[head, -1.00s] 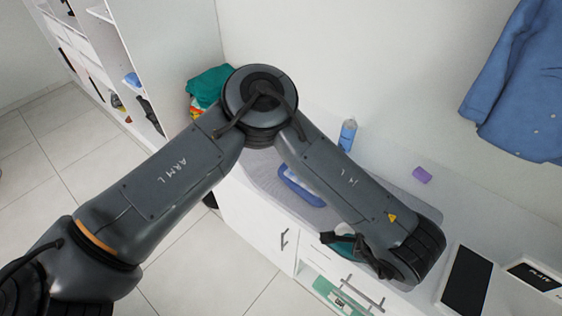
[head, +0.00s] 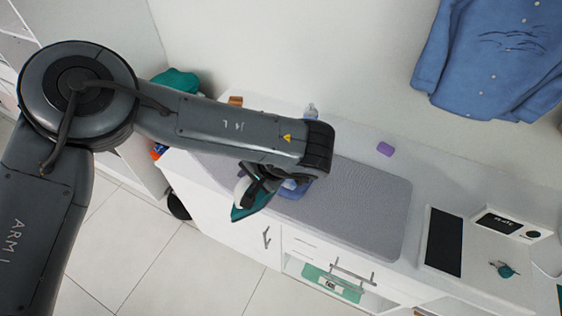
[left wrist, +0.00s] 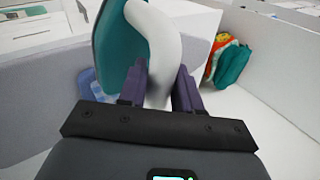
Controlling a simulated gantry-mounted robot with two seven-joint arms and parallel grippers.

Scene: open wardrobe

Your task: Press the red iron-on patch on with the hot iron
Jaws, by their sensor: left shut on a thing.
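The teal and white iron (head: 243,203) hangs tilted over the front edge of the counter in the head view. My left gripper (head: 264,178) is shut on its white handle. In the left wrist view the handle (left wrist: 158,55) runs between the two dark fingers, with the teal body on its left. A blue cloth (head: 290,191) lies on the grey mat (head: 365,205), partly hidden behind my left gripper. A bit of blue also shows in the left wrist view (left wrist: 88,84). I cannot make out the red patch. My right gripper is not in view.
A black plate (head: 443,241) and a small control box (head: 512,226) are at the right. A blue shirt (head: 490,60) hangs on the wall. The mat's right part is clear.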

